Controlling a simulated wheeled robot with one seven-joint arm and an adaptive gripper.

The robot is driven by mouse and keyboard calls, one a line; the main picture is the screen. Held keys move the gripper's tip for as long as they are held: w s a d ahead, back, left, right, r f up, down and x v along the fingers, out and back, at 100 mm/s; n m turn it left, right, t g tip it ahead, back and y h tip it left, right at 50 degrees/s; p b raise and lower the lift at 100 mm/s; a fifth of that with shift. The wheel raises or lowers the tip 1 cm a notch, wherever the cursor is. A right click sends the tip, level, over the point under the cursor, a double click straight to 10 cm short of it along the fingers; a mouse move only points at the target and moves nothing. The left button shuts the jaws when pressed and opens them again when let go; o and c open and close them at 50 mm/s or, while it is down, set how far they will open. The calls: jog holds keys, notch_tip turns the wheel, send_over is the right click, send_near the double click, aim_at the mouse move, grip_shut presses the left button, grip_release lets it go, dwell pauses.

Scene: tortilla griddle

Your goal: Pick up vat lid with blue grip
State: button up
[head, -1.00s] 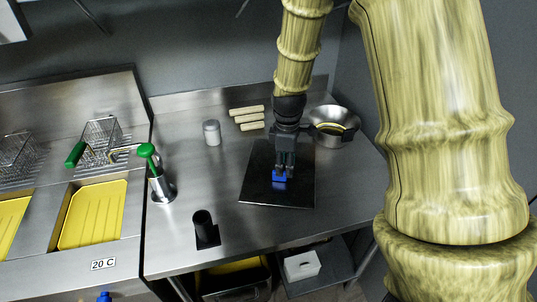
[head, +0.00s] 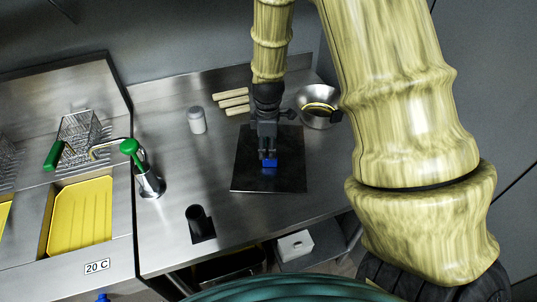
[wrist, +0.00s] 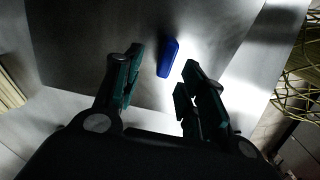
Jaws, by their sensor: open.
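The vat lid (head: 245,175) is a dark flat square plate lying on the steel counter, with a small blue grip (head: 269,163) near its middle. In the wrist view the lid (wrist: 100,30) fills the upper part and the blue grip (wrist: 168,57) stands out from it. My gripper (head: 267,156) is over the lid, close to the blue grip. In the wrist view my open gripper (wrist: 160,75) has its two fingers apart, with the blue grip between and just beyond the fingertips. I cannot tell whether the fingers touch the grip or the lid.
A steel funnel bowl (head: 317,117) stands right of the lid. A white-lidded jar (head: 197,121) and several pale rolls (head: 233,101) lie behind it.

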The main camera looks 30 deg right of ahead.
jog(key=shift+s+d+f+p, duration=0.1)
jog(key=shift+s+f+p, duration=0.2)
jog(key=shift+s+p, duration=0.5)
jog(key=f, duration=0.1)
jog(key=w+f, duration=0.1)
jog(key=f, duration=0.1)
jog(key=shift+p, duration=0.35)
jog(key=shift+s+f, duration=0.1)
jog(key=shift+f, duration=0.15)
jog(key=shift+s+f, duration=0.15)
jog(key=shift+s, duration=0.1)
jog(key=shift+w+f, duration=0.15)
grip_shut()
